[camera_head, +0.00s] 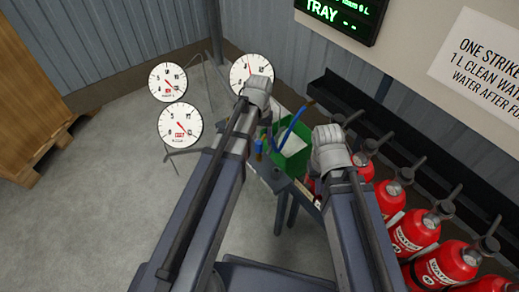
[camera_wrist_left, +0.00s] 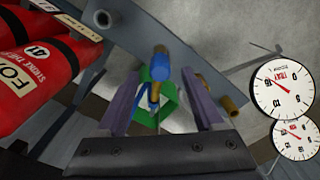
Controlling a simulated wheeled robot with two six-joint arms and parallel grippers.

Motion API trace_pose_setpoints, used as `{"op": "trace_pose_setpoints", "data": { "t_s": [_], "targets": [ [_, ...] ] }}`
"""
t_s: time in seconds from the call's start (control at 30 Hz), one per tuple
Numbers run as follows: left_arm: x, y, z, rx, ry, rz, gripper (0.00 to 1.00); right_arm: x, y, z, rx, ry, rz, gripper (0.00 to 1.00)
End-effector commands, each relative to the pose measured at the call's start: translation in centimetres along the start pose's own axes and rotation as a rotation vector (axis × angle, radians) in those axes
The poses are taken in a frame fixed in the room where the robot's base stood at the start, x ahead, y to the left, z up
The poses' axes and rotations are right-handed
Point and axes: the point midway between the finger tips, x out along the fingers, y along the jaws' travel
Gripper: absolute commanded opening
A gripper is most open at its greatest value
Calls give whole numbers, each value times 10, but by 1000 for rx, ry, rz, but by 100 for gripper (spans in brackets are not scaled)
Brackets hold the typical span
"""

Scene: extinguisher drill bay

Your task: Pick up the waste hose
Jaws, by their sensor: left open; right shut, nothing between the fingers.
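A blue hose (camera_head: 291,127) with a brass-coloured end arches over the green tray (camera_head: 262,170); no label shows whether it is the waste hose. In the left wrist view a blue piece with a brass tip (camera_wrist_left: 160,76) lies in line with the gap between my left gripper's fingers (camera_wrist_left: 165,84), in front of the green frame (camera_wrist_left: 170,108). The fingers are open and apart from it; its depth is hard to judge. In the head view my left gripper (camera_head: 258,88) is above the tray's left side, its fingers hidden. My right gripper (camera_head: 330,150) is right of the tray, shut and empty, fingertips hidden.
Several red extinguishers (camera_head: 415,232) stand in a row at the right. Three round gauges, one of them at the left (camera_head: 180,124), stand behind and left of the tray. A wooden crate (camera_head: 38,95) is at far left. The floor at left is clear.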

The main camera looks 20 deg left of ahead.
Motion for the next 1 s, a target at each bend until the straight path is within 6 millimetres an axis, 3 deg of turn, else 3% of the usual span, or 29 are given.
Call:
{"op": "trace_pose_setpoints", "data": {
  "t_s": [0.03,0.17,0.47,1.0],
  "targets": [
    [14,0,2,0,0,0,69,14,-1,-1,0,0,0,0],
    [27,0,1,0,0,0,69,27,-3,-2,0,0,0,0],
    [27,0,1,0,0,0,69,27,-3,-2,0,0,0,0],
    [28,0,1,0,0,0,9,27,-3,-2,0,0,0,0]
  ]
}}
